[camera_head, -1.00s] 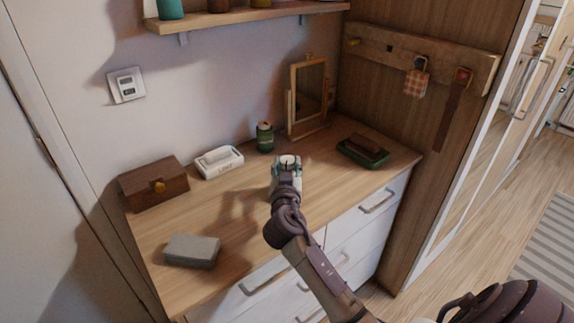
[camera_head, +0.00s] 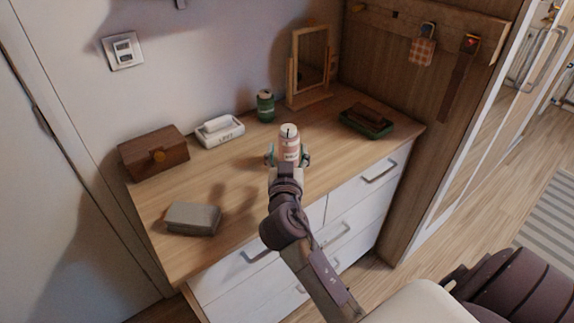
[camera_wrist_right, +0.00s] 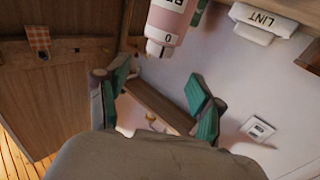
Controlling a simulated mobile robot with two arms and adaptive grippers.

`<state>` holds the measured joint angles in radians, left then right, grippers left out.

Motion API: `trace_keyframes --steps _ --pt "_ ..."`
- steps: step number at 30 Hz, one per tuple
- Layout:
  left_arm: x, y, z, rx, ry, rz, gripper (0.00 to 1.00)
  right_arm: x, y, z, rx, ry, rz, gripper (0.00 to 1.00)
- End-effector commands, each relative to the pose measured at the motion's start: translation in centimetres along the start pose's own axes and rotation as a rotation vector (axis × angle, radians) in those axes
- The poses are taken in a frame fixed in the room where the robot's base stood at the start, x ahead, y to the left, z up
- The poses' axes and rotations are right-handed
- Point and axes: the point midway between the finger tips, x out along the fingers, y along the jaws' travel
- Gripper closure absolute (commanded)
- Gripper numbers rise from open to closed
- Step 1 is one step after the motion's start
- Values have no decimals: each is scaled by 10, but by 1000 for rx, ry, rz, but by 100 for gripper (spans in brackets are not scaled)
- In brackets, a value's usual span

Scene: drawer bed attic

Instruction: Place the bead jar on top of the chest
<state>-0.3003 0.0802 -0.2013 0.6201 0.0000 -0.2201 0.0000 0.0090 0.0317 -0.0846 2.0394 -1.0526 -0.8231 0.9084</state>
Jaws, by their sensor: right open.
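The bead jar (camera_head: 289,141), with a pale lid and a pinkish label, appears upright on the top of the wooden-topped chest (camera_head: 240,178), near the middle. In the wrist view the jar (camera_wrist_right: 171,22) shows upside down at the top edge, partly cut off. My right gripper (camera_head: 287,159) is open, with one finger on each side of the jar's lower part in the head view. In the wrist view the open green-padded fingers (camera_wrist_right: 163,82) are spread, with the jar beyond them. The jar's base is hidden in the head view. My left gripper is not in view.
A wooden box (camera_head: 153,153), a lint box (camera_head: 219,131), a green can (camera_head: 265,106), a framed mirror (camera_head: 311,65), a dark green tray with a brown item (camera_head: 367,121) and a grey box (camera_head: 192,219) stand on the chest. The front-middle top is clear.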

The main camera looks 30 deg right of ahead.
Motion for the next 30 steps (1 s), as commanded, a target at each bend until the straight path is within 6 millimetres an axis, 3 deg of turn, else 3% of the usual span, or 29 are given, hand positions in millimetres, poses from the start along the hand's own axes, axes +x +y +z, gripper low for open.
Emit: trace_keyframes --steps 3,9,30 --pt "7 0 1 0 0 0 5 -21 0 2 2 -1 0 33" --pt "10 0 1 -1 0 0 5 -39 0 0 -1 0 1 33" --pt "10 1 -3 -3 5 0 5 -41 0 -1 -1 1 1 33"
